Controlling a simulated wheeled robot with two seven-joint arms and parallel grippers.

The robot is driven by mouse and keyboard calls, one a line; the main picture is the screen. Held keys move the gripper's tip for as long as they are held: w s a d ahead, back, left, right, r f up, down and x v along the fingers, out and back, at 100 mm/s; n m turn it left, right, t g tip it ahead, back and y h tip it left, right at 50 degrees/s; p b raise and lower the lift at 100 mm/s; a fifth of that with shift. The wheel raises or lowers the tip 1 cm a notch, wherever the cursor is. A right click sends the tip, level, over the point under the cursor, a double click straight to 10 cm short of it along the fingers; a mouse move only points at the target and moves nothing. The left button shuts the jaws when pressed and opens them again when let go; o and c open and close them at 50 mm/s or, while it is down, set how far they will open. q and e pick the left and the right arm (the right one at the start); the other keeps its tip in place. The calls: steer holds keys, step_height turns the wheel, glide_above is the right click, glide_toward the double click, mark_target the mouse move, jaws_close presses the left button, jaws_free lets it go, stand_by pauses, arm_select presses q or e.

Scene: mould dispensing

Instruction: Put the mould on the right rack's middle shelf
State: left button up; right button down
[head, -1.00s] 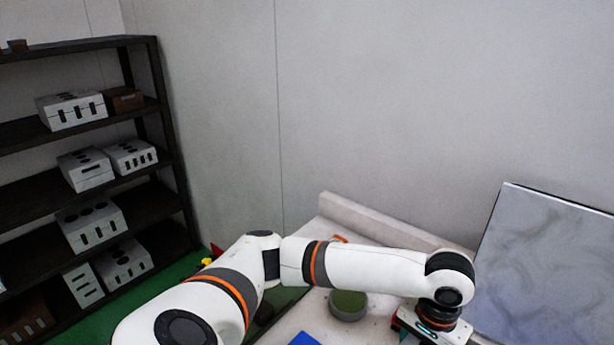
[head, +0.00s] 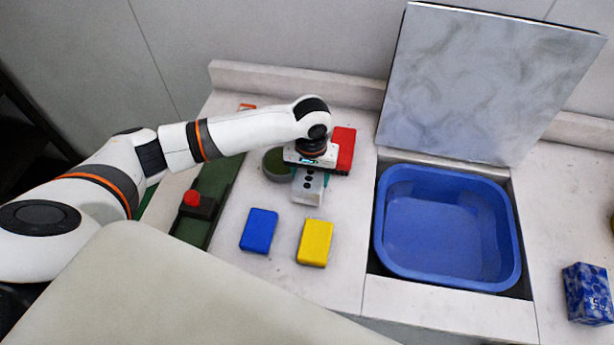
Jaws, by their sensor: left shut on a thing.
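The mould is a small light-grey block with dark holes (head: 308,188) at the middle of the counter in the head view. My left gripper (head: 309,172) is above it, pointing down, and is shut on it; the hand hides the mould's upper part. I cannot tell whether the mould touches the counter. My right gripper is out of view. The right rack and its middle shelf cannot be made out; only a dark piece of shelving (head: 22,150) shows at the left edge.
A red block (head: 344,150) and a round green-topped dish (head: 275,163) are close to the gripper. Blue (head: 259,230) and yellow (head: 315,242) blocks lie in front. A blue basin (head: 445,228) is sunk into the counter at right, under a raised marbled panel (head: 485,80). A blue patterned box (head: 588,293) stands far right.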

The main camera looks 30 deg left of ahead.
arm_select(q)
steer(key=shift+f, duration=1.8)
steer(key=o, duration=1.3)
steer(key=shift+f, duration=0.15)
steer(key=shift+c, duration=0.2)
steer(key=shift+o, duration=1.4)
